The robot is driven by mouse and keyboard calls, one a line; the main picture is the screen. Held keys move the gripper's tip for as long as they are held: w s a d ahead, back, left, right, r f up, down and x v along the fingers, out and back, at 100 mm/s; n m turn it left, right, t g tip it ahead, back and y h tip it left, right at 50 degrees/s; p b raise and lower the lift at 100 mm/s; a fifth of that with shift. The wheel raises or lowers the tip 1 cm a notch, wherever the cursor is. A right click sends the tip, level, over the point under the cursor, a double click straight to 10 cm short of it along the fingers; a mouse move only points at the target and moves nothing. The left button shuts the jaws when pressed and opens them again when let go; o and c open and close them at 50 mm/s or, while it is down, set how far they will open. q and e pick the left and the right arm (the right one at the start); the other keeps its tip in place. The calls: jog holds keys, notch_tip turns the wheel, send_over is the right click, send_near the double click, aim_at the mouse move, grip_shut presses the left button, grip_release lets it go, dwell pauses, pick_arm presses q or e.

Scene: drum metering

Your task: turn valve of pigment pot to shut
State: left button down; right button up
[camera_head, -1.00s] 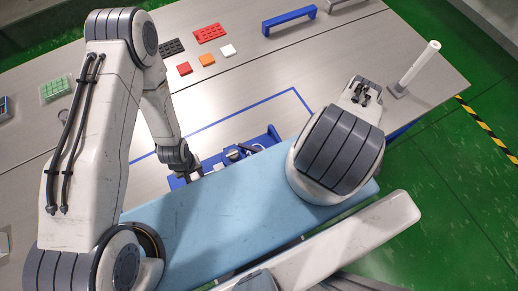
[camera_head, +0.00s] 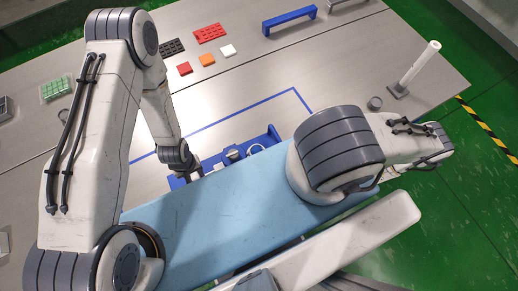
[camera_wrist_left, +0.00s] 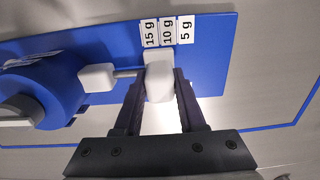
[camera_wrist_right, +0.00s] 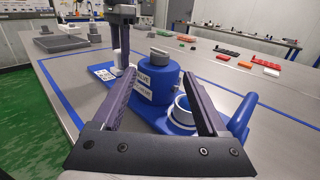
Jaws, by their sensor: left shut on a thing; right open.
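The pigment pot (camera_wrist_right: 165,84) is a blue cylinder with a grey valve knob (camera_wrist_right: 158,56) on top and a white valve label on its side. In the left wrist view the pot (camera_wrist_left: 55,85) is at the left, with the knob's grey bar at the edge. My left gripper (camera_wrist_left: 160,82) is shut on a white block (camera_wrist_left: 159,68) on a rod beside the pot, below the labels 15 g, 10 g and 5 g. My right gripper (camera_wrist_right: 160,85) is open and empty; in its view the pot appears between the fingers, some distance ahead. In the head view its fingers are not clear.
A blue-rimmed cup (camera_wrist_right: 182,112) stands close to the pot on the blue base (camera_wrist_right: 108,76). Colored bricks (camera_head: 209,33), a blue handle (camera_head: 289,20), a white post (camera_head: 418,64) and a small grey cylinder (camera_head: 374,103) stand on the table. The area inside the blue outline is mostly clear.

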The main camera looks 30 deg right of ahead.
dwell(0.3)
pick_arm(q)
jog(key=shift+c, duration=2.1)
grip_release()
jog(key=shift+r, duration=0.1)
